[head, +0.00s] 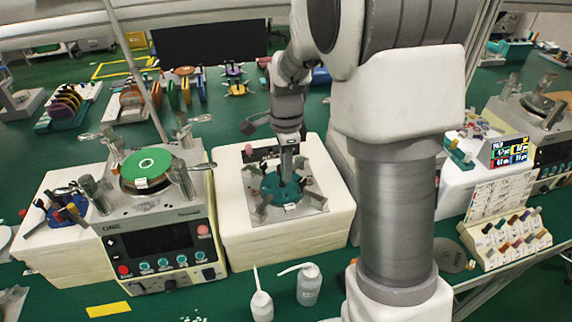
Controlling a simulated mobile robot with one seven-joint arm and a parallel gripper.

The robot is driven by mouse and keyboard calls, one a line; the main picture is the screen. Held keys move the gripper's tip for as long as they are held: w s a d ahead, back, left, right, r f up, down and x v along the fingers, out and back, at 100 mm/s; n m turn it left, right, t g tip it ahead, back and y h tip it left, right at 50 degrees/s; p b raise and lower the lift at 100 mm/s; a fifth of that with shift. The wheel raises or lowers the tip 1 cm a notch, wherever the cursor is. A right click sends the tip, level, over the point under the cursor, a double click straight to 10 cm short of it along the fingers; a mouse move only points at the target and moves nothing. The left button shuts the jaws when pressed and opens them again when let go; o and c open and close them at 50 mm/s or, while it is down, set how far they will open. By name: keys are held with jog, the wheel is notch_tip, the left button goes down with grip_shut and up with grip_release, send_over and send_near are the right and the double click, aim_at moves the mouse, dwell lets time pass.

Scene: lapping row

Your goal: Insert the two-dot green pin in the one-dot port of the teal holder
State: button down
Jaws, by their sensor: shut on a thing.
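The teal holder (271,189) is a round teal piece on a metal plate with several corner clamps, on a white block at the middle of the head view. My gripper (287,176) points down right over the holder, its fingertips close to the holder's top. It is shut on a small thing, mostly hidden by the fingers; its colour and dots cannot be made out. I cannot tell whether that thing touches the holder or is in a port. The port dots are too small to read, and part of the holder is behind the gripper.
A lapping machine (160,240) with a green disc stands left of the holder. Two white bottles (308,285) (261,305) stand in front. A rack of colored-capped pieces (508,240) is at the right. A yellow strip (108,309) lies on the green table.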

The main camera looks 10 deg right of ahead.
jog(key=shift+f+b, duration=0.8)
jog(key=shift+f, duration=0.7)
jog(key=shift+f, duration=0.45)
dwell(0.9)
jog(key=shift+r+p, duration=0.2)
jog(key=shift+p, duration=0.25)
dwell(1.5)
jog(key=shift+f, duration=0.2)
dwell(0.3)
jog(key=shift+r+p, duration=0.15)
jog(key=shift+p, duration=0.2)
dwell(1.6)
jog(key=shift+f, duration=0.2)
jog(key=shift+r, duration=0.2)
dwell(0.3)
